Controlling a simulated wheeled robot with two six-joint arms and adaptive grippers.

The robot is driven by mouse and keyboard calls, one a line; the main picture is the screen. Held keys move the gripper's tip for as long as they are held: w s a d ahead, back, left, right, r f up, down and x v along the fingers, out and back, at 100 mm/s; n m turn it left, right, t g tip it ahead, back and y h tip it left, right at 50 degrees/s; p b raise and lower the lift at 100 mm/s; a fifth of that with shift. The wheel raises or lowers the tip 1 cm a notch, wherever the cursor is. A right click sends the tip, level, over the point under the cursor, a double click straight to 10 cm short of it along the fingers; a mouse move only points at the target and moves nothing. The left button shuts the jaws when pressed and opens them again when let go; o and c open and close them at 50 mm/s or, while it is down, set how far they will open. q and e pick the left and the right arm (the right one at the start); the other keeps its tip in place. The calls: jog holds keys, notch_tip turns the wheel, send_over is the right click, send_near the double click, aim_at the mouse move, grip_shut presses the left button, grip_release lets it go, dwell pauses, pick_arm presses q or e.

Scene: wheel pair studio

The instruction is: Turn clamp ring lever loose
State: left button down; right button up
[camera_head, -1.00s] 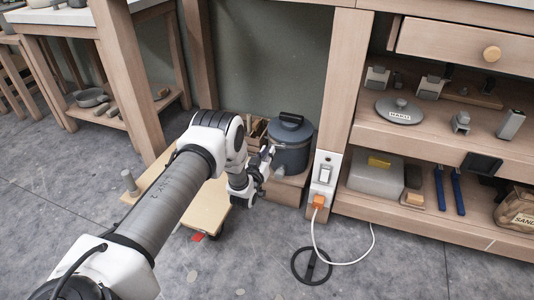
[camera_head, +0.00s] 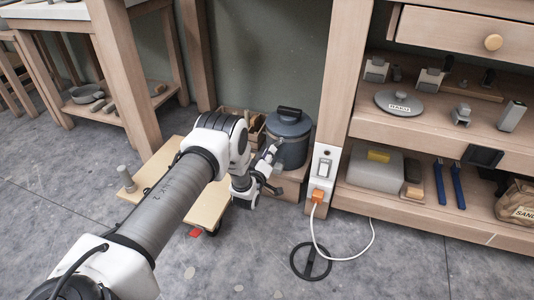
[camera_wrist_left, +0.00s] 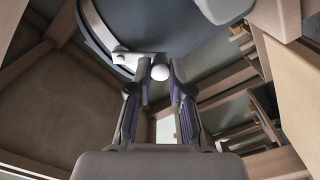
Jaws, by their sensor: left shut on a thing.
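A dark blue-grey lidded drum (camera_head: 290,148) stands low by the wall, left of the bench post. My left gripper (camera_head: 272,158) is at its front left side. In the left wrist view the drum (camera_wrist_left: 190,25) fills the top, with a pale metal lever (camera_wrist_left: 115,42) along its rim. The lever ends in a white ball knob (camera_wrist_left: 159,72). The fingers of my left gripper (camera_wrist_left: 160,75) are shut on the lever at this knob, one on each side. The far side of the ring is hidden. My right gripper is out of view.
A wooden dolly (camera_head: 165,172) is under my left arm. A post with a switch and orange plug (camera_head: 318,196) stands right of the drum, its white cable (camera_head: 345,258) on the floor. Shelves (camera_head: 400,205) hold tools at right. The front floor is mostly clear.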

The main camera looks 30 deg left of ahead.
pick_arm(q)
jog(key=n, duration=0.1)
jog(key=d+n, duration=0.1)
jog(key=n, duration=0.1)
jog(key=f+n, duration=0.1)
jog(key=shift+w+d+n+b, duration=0.15)
jog(key=shift+d+n+b, duration=0.15)
jog(key=shift+b, duration=0.1)
jog(key=shift+w+d+f+n, duration=0.1)
jog(key=shift+d+n, duration=0.2)
jog(key=shift+n, duration=0.6)
jog(key=shift+w+d+f+n, duration=0.1)
jog(key=shift+d+n, duration=0.2)
jog(key=shift+n, duration=0.6)
jog(key=c, duration=1)
grip_release()
jog(key=shift+c, duration=0.2)
jog(key=v, duration=1.2)
jog(key=shift+r, duration=0.1)
